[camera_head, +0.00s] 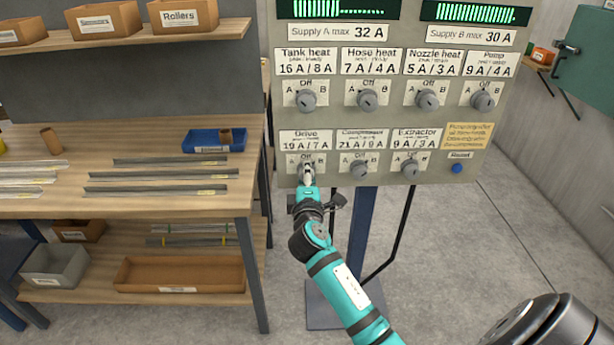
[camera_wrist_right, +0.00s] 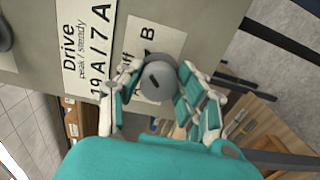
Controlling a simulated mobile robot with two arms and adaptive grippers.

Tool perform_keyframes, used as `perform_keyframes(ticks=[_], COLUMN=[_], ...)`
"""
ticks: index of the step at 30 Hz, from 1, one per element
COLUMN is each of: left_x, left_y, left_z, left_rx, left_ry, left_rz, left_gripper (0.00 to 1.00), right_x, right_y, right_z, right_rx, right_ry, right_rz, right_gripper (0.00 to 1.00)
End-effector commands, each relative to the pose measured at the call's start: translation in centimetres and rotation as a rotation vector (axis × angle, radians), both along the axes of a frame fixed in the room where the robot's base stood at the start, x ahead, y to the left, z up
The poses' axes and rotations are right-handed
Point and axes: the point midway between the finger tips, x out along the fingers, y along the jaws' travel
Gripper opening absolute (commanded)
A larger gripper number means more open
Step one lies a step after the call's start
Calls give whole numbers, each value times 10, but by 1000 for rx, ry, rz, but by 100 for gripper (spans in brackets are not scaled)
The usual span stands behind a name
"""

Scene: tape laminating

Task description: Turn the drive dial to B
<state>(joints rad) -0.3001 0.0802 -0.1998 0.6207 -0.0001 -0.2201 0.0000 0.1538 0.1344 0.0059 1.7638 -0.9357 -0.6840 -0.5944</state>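The Drive dial, a round grey knob (camera_wrist_right: 158,80), is on the grey panel's lower left, under the label "Drive 19 A / 7 A" (camera_head: 306,140). Marks Off, A and B surround it; B (camera_wrist_right: 148,33) shows clearly in the wrist view. My right gripper (camera_head: 307,177), teal and white, is at this dial. In the right wrist view its fingers (camera_wrist_right: 161,84) are apart, one on each side of the knob; firm contact cannot be made out. My left gripper is not in view.
The Compressor dial (camera_head: 358,168) is close on the right, then the Extractor dial (camera_head: 410,167) and a blue Reset button (camera_head: 457,168). A row of dials sits above, including Tank heat (camera_head: 306,99). A workbench (camera_head: 80,205) with strips and a blue tray (camera_head: 213,141) stands left.

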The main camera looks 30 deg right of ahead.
Motion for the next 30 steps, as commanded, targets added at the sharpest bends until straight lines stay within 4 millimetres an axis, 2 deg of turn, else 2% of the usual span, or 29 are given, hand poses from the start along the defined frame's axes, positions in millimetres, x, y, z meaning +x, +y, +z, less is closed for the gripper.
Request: perform_keyframes(ticks=[1,4,5,12,16,30], left_x=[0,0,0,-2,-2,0], left_y=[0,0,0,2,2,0], left_z=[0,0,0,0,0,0], left_rx=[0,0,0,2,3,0], left_ry=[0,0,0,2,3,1], left_rz=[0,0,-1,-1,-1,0], left_gripper=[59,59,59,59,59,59], right_x=[0,0,0,0,-8,-85], right_y=[0,0,0,0,5,54], right_z=[-1,-1,-1,0,0,1], right_rx=[0,0,0,-1,-1,2], right_ry=[2,1,1,0,1,2], right_rz=[0,0,0,0,1,1], right_gripper=[45,58,59,59,59,59])
